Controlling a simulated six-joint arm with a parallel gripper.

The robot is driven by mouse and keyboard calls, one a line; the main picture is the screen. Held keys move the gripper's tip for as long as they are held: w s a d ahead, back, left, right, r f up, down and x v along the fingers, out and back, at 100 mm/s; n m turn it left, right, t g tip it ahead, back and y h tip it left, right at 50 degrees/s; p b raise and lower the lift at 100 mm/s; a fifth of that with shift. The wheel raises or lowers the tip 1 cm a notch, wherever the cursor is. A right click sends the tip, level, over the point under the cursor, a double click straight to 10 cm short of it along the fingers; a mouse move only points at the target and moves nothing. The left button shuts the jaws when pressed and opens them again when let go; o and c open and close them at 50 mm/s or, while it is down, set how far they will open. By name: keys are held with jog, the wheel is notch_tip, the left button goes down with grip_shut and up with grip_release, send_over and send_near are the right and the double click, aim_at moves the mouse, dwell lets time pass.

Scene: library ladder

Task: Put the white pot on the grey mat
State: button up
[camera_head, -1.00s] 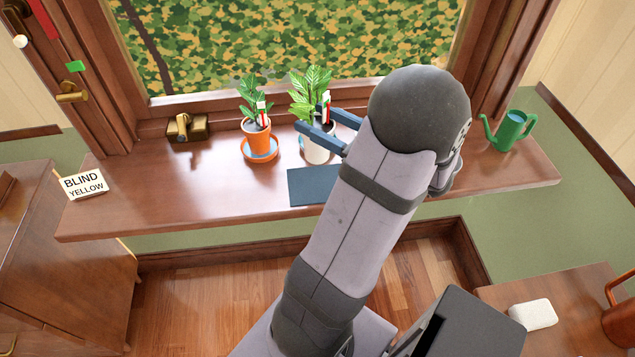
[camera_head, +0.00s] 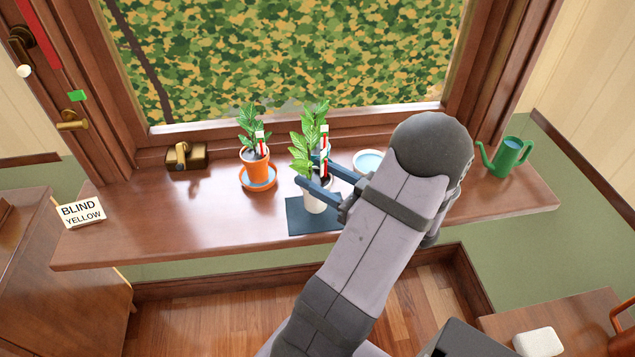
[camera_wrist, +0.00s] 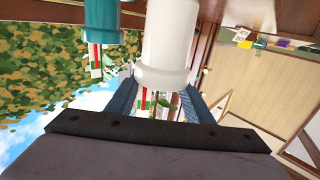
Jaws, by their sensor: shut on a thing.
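The white pot (camera_head: 315,204) holds a leafy plant with a red, white and green tag. My gripper (camera_head: 311,172) is shut on it, one blue finger on each side. The pot is upright over the grey mat (camera_head: 298,226), in front of the window; I cannot tell whether its base touches. In the wrist view the white pot (camera_wrist: 166,38) fills the space between the fingers of my gripper (camera_wrist: 160,100), and its base is cut off at the top.
A second tagged plant (camera_head: 313,112) stands close behind; its pot is hidden there, but a teal pot (camera_wrist: 101,40) shows in the wrist view. An orange pot (camera_head: 256,166) is left, a white saucer (camera_head: 368,162) right, a green watering can (camera_head: 510,157) far right.

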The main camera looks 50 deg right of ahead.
aim_at(330, 189)
jog(key=shift+f, duration=1.25)
jog(key=shift+f, duration=0.1)
jog(key=o, duration=1.5)
jog(key=s+b, duration=0.1)
jog(key=s, duration=0.6)
jog(key=shift+s, duration=0.3)
